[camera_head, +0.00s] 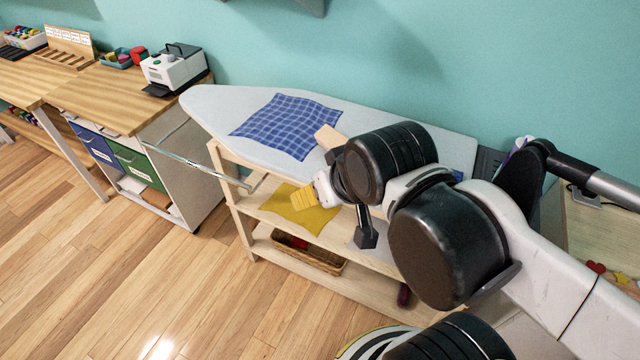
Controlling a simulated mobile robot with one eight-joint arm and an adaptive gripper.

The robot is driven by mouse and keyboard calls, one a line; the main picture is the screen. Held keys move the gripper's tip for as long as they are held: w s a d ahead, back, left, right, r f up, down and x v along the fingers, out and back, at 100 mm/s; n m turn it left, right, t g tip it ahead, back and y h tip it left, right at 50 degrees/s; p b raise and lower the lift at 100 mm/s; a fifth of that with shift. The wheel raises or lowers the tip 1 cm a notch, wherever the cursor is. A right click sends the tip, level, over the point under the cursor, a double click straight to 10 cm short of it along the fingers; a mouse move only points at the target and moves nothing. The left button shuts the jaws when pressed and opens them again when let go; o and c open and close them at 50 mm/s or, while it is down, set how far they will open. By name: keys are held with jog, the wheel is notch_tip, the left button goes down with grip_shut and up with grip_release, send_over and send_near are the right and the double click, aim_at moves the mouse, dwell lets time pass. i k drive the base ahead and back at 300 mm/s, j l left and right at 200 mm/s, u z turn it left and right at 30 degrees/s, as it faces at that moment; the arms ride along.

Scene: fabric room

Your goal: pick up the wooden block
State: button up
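The wooden block (329,137) is a pale tan piece on the ironing board (208,101), just right of the blue checked cloth. Its right and lower parts are close to or behind my black wrist, so its full shape is hidden. My gripper (306,198) shows as a white end with a yellow ribbed part, pointing left and down in front of the board's near edge. It appears below and left of the block in the picture, apart from it. I cannot tell whether its fingers are open or shut, and no held object is clear.
A blue checked cloth (288,125) lies on the board. Below, a yellow cloth (290,212) lies on a shelf, with a wicker basket (311,258) lower down. A wooden desk (110,95) with a black-and-white machine (175,70) stands left. The wooden floor (130,270) is clear.

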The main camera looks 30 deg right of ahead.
aim_at(327, 137)
jog(key=k+z, duration=0.1)
jog(key=z, duration=0.3)
jog(key=k+z, duration=0.1)
jog(key=z, duration=0.3)
jog(key=k+z, duration=0.1)
jog(key=z, duration=0.3)
jog(key=k+z, duration=0.15)
jog(key=z, duration=0.25)
